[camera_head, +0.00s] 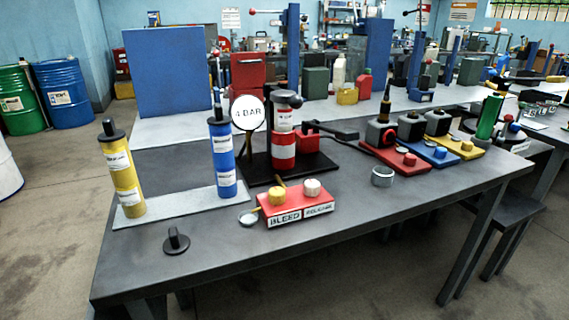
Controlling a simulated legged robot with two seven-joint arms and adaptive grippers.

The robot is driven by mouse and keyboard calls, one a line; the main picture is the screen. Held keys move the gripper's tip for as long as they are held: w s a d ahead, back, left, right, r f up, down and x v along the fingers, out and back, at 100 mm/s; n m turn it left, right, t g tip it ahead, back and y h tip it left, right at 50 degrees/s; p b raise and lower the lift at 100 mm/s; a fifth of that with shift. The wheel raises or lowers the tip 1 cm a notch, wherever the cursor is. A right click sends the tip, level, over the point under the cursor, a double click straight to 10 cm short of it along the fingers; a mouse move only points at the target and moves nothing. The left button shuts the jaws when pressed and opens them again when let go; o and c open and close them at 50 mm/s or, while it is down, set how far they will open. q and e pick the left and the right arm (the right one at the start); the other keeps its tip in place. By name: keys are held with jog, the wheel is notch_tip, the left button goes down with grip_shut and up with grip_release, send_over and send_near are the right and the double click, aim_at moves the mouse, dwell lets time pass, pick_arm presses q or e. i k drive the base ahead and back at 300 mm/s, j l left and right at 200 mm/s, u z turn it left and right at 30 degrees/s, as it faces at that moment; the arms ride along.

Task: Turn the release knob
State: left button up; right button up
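A red box with two knobs stands near the front middle of the table. Its right front face is labelled RELEASE and bears the white release knob (312,187) on top. Its left face is labelled BLEED and bears the yellow bleed knob (277,196). The red box (296,208) sits in front of a red and white cylinder (283,140) on a black base. A round white gauge sign (248,113) reading 4 BAR stands beside that cylinder. Neither of my grippers shows in the head view.
A yellow cylinder (122,175) and a blue cylinder (222,155) stand on a pale plate at left. A loose black knob (176,241) and a grey ring (382,177) lie on the dark table (350,230). Red, blue and yellow plates with dark fittings are at right. The table's front right is clear.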

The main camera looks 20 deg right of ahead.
aim_at(311, 187)
jog(key=i+l+z, duration=0.7)
jog(key=j, duration=0.1)
